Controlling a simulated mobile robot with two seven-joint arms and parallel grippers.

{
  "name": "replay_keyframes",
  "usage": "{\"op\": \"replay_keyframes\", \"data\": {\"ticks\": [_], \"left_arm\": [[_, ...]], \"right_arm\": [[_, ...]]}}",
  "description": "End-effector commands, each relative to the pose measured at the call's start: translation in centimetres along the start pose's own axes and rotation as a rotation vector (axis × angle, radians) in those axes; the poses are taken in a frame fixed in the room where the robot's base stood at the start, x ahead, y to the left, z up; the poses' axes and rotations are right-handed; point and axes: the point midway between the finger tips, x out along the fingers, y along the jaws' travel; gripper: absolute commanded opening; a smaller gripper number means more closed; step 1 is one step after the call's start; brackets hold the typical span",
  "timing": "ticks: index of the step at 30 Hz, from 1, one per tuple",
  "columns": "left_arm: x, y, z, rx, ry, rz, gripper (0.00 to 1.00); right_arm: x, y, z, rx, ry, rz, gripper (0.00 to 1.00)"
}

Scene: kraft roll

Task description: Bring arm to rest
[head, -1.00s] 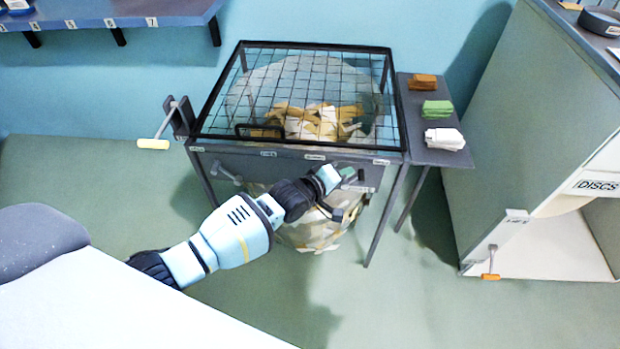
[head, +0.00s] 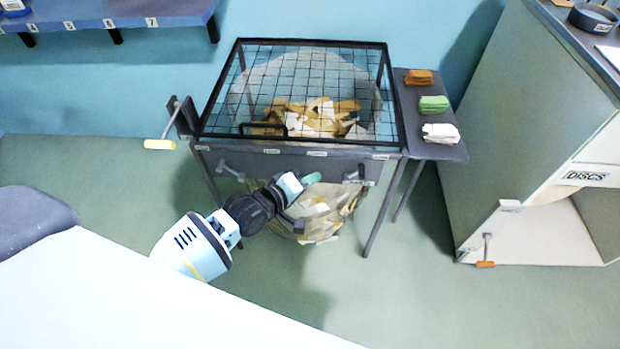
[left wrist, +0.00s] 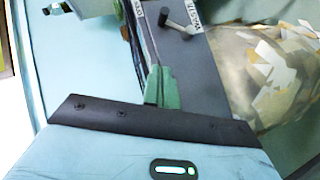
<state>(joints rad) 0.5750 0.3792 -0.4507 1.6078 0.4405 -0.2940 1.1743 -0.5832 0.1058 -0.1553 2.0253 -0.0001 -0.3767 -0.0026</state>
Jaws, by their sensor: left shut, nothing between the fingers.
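My left arm (head: 192,248), pale blue with black joints, reaches in from the lower left in the head view. Its gripper (head: 311,178) is in front of the dark front panel of the mesh-topped stand (head: 345,163). Its green fingers (left wrist: 161,88) are together and empty in the left wrist view. Whether they touch the panel cannot be told. My right gripper is in neither view.
A rounded container of paper scraps (head: 318,218) is under the stand, with small levers (head: 230,171) on its front. A side shelf (head: 440,150) holds orange, green and white stacks. A cabinet (head: 530,130) stands right.

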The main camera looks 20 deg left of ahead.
Motion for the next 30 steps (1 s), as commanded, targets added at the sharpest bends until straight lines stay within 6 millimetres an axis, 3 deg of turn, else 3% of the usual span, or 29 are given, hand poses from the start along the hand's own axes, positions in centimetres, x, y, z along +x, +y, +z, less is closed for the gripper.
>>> {"op": "replay_keyframes", "data": {"ticks": [15, 19, 23, 30], "left_arm": [[0.0, 0.0, 0.0, 0.000, 0.000, 0.000, 0.00], [-0.8, -0.5, 0.9, 0.021, -0.005, -0.013, 0.00], [-3.2, -2.0, 3.3, 0.100, -0.018, -0.050, 0.00], [-10.6, -5.1, 8.8, 0.343, -0.055, -0.156, 0.00]], "right_arm": [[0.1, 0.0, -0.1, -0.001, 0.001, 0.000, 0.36], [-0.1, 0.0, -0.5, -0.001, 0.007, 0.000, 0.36], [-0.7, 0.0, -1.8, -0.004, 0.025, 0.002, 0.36], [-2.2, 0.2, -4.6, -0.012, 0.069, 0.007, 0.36]]}}
